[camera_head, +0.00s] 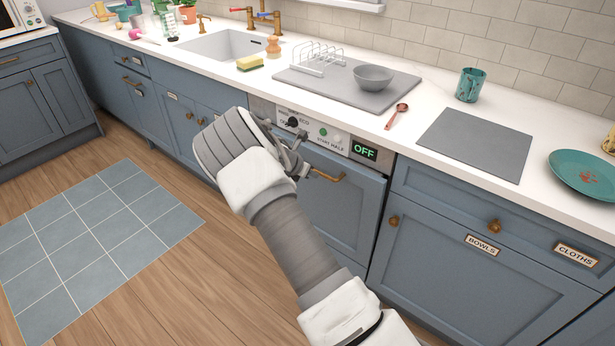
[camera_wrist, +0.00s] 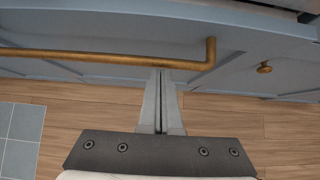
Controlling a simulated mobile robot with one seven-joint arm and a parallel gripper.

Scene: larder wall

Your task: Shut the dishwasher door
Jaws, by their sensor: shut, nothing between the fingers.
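The dishwasher door (camera_head: 345,215) is a blue panel with a brass bar handle (camera_head: 328,176) near its top edge. In the camera_head view it stands upright and looks flush or nearly flush with the cabinets; a small gap cannot be ruled out. Above it, the control panel (camera_head: 330,138) has a knob, a green button and a display reading OFF. My gripper (camera_head: 300,142) is in front of the panel and door top, hiding part of both. In the camera_wrist view its fingers (camera_wrist: 161,72) are together and empty, their tips at the handle (camera_wrist: 110,57); contact is unclear.
The white counter (camera_head: 400,150) above holds a grey drainer with a bowl (camera_head: 373,77), a red spoon, a teal mug (camera_head: 470,84) and a teal plate. Blue cabinets flank the dishwasher. The wooden floor and tiled mat (camera_head: 95,235) in front are clear.

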